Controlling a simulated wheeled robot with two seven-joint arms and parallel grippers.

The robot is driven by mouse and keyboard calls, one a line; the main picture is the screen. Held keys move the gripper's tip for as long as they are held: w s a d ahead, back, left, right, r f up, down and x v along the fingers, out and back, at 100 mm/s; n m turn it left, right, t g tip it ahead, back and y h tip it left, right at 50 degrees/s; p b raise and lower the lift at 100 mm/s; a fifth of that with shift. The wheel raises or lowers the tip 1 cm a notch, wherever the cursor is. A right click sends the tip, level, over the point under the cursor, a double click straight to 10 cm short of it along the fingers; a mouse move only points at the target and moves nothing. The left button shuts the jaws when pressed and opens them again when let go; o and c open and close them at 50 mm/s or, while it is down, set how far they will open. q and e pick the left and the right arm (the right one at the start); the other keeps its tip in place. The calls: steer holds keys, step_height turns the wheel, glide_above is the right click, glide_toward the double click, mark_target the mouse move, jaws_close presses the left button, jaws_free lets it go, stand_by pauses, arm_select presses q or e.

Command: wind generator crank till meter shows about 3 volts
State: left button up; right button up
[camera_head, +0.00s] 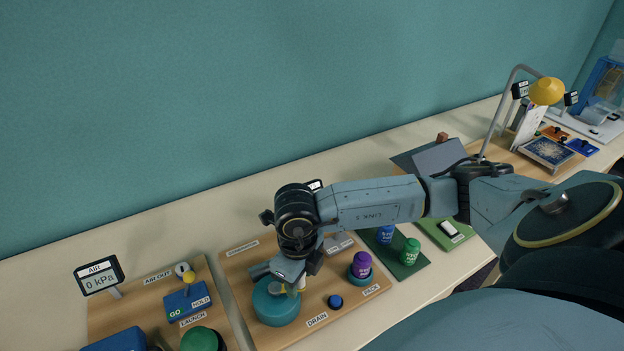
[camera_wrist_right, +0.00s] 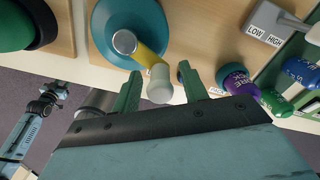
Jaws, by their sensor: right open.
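The generator is a teal drum (camera_head: 277,303) on the wooden board in the middle of the head view. In the right wrist view its teal disc (camera_wrist_right: 97,28) carries a metal hub, a yellow crank arm (camera_wrist_right: 144,55) and a cream knob (camera_wrist_right: 160,90). My right gripper (camera_head: 287,285) is over the drum. Its open green fingers stand on either side of the knob in the wrist view; I cannot tell if they touch it. The generator's meter (camera_head: 316,184) is mostly hidden behind my right wrist, and its reading cannot be seen. My left arm shows small at lower left of the wrist view, jaws unclear.
On the same board are a blue button (camera_head: 335,302), a purple-capped piece (camera_head: 361,265) and a LOW/HIGH switch (camera_wrist_right: 268,25). The air-launcher board (camera_head: 135,303), with its 0 kPa meter (camera_head: 99,277), stands at left. A green board (camera_head: 408,267) with bottles is close on the right.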

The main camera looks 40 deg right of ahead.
steer(key=shift+r+p, duration=2.9)
steer(key=shift+r, duration=1.65)
steer(key=shift+f, duration=0.1)
